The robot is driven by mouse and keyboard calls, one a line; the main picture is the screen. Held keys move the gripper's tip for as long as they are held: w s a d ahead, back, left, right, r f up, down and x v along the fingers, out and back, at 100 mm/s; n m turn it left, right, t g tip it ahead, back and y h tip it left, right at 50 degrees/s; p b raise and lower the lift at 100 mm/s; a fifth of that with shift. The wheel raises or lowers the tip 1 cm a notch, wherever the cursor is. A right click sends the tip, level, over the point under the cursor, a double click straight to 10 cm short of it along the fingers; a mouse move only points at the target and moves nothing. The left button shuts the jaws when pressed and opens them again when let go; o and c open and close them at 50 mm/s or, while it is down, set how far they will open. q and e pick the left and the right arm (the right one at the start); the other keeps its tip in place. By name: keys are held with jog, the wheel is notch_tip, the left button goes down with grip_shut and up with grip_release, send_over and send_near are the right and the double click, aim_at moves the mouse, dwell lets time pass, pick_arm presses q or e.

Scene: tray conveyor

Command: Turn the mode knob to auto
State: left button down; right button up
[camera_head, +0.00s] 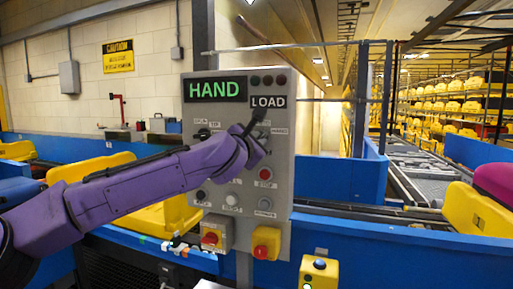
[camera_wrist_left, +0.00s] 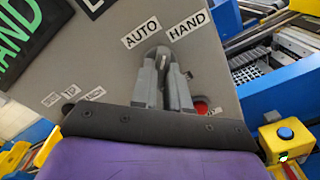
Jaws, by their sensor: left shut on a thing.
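The mode knob (camera_wrist_left: 162,57) shows in the left wrist view as a dark round part on the grey control panel, just below the AUTO and HAND labels. My left gripper (camera_wrist_left: 165,68) is shut on it, with a grey finger on either side. The fingers hide much of the knob, and I cannot tell which label it points to. In the head view my purple left arm reaches across to the panel (camera_head: 283,185), and the hand hides the knob. The panel's green display (camera_head: 214,89) reads HAND. My right gripper is not in view.
Around the arm, the panel has a red STOP button (camera_head: 265,174), other buttons and a LOAD sign (camera_head: 268,102). Yellow boxes with red knobs (camera_head: 266,243) sit at its bottom. Blue conveyor sides (camera_head: 400,250) and yellow trays (camera_head: 478,214) flank it.

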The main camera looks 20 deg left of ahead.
pick_arm(q)
jog(key=shift+n+b, duration=2.85)
jog(key=shift+n, duration=1.35)
jog(key=c, duration=1.1)
grip_release()
jog(key=s+b, duration=0.2)
jog(key=s, duration=0.3)
jog(key=s+b, duration=0.2)
jog(key=s, duration=0.3)
jog(key=shift+s+a, duration=0.2)
jog(key=shift+s, duration=0.1)
